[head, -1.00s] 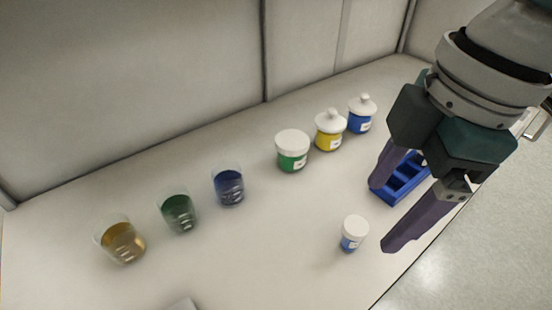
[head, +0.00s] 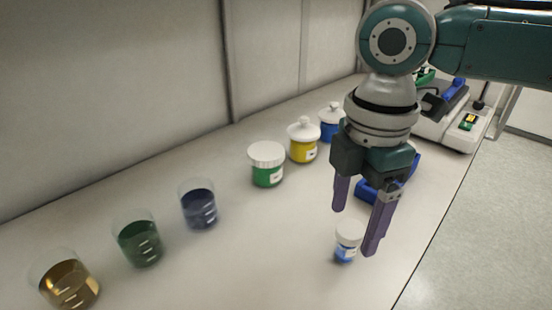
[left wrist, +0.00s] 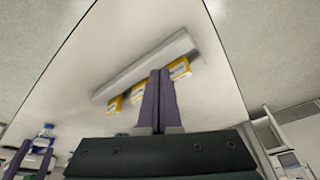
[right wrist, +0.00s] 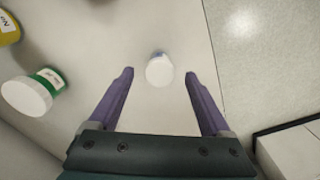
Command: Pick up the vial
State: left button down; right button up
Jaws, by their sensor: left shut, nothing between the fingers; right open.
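The vial (head: 346,246) is a small bottle with a white cap and a blue and white body. It stands upright on the bench near the front edge. My right gripper (head: 354,230) is open above and beside it, with purple fingers pointing down. In the right wrist view the vial's white cap (right wrist: 159,70) shows just beyond and between the open fingertips (right wrist: 159,73), apart from both. My left gripper (left wrist: 158,72) is shut and empty in the left wrist view; it is not in the head view.
A blue rack (head: 368,192) stands behind the right gripper. Green (head: 267,165), yellow (head: 303,140) and blue (head: 331,122) jars stand farther back. Beakers of amber (head: 68,284), green (head: 138,240) and blue (head: 199,206) liquid line the left. A white device (head: 455,125) is at the back right.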

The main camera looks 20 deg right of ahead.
jog(key=shift+f, duration=0.65)
grip_shut()
dwell(0.4)
